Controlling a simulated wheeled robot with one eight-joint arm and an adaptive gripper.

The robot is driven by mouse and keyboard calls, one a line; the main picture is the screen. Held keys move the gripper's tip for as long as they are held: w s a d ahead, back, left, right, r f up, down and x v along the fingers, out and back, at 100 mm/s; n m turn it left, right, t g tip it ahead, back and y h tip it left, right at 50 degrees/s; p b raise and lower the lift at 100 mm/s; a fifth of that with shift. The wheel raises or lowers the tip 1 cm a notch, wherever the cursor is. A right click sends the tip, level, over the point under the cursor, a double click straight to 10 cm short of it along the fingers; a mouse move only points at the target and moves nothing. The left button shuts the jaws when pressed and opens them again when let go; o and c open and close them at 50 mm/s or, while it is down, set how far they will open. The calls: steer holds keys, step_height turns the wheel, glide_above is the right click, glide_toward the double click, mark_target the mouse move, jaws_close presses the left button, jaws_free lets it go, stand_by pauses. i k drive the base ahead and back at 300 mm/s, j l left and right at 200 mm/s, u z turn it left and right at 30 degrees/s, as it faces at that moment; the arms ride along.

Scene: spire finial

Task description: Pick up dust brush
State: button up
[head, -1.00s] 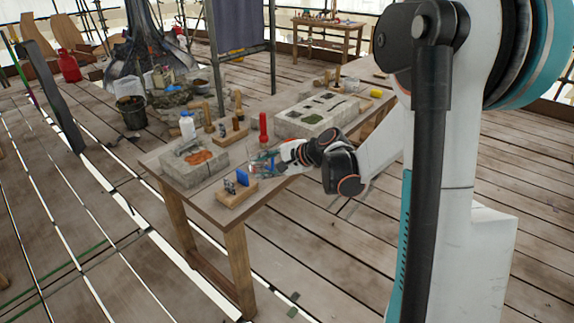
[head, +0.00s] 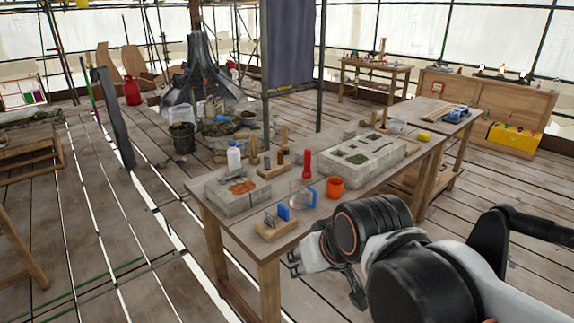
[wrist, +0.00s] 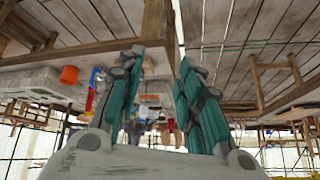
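I cannot make out a dust brush for certain in either view; several small wooden-handled tools (head: 253,150) stand near the white bottle on the workbench (head: 240,228), too small to identify. My gripper (head: 293,262) is in front of the workbench's near edge, below the wooden block with blue and metal pieces, and touches nothing that I can see. In the wrist view my gripper (wrist: 162,60) has its two teal-padded fingers apart with nothing held between them.
A second table (head: 448,112) stands behind.

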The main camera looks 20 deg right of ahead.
mark_target(307, 171)
steer(key=i+l+u, duration=0.3)
steer(key=i+l, duration=0.2)
steer(key=l, duration=0.15)
steer(key=i+l+u, duration=0.3)
steer(key=i+l, duration=0.15)
steer(key=l, duration=0.3)
steer(key=i+l+u, duration=0.15)
steer(key=l, duration=0.25)
steer(key=i+l+u, duration=0.15)
steer(key=l, duration=0.25)
steer(key=i+j+z, duration=0.1)
steer(key=z, duration=0.15)
